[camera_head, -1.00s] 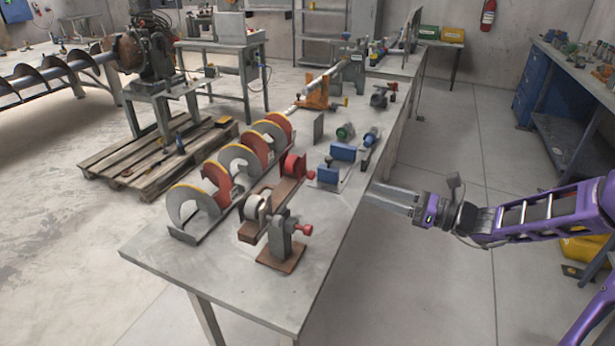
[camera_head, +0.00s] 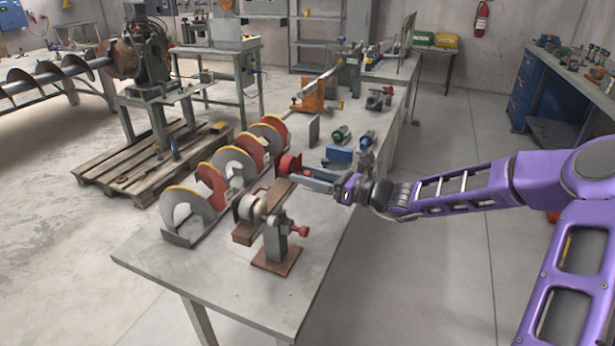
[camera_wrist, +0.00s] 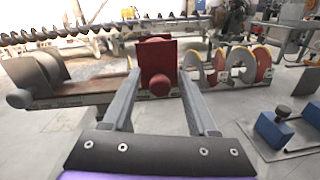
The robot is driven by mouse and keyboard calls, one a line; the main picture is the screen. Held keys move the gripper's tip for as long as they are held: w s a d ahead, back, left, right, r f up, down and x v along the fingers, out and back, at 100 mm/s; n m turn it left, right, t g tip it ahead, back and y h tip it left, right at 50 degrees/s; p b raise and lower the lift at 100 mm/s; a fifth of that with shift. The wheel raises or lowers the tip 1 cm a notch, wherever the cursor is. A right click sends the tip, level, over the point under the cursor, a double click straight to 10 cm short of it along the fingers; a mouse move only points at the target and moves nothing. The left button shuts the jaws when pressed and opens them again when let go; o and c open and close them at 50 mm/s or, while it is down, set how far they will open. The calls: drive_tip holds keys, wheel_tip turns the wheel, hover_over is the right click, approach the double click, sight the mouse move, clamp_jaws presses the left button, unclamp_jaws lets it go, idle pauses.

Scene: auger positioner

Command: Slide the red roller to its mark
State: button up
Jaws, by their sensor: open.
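The red roller (camera_head: 290,163) sits on a brown rail (camera_head: 262,216) on the grey table. In the wrist view the red roller (camera_wrist: 158,58) is a red block with a round red knob (camera_wrist: 159,85) facing me. My gripper (camera_head: 294,178) reaches in from the right at the roller. In the wrist view my gripper (camera_wrist: 159,76) is open, one finger on each side of the knob. I cannot tell whether the fingers touch it. A pale grey roller (camera_wrist: 36,76) sits on the rail to the left. I cannot make out the mark.
Red and grey discs (camera_head: 228,166) stand in a row behind the rail. A grey post with a red knob (camera_head: 300,231) stands near the rail's near end. A blue block (camera_head: 339,155) lies beyond my gripper. The table's near left corner is clear.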

clamp_jaws()
idle(0.3)
idle(1.2)
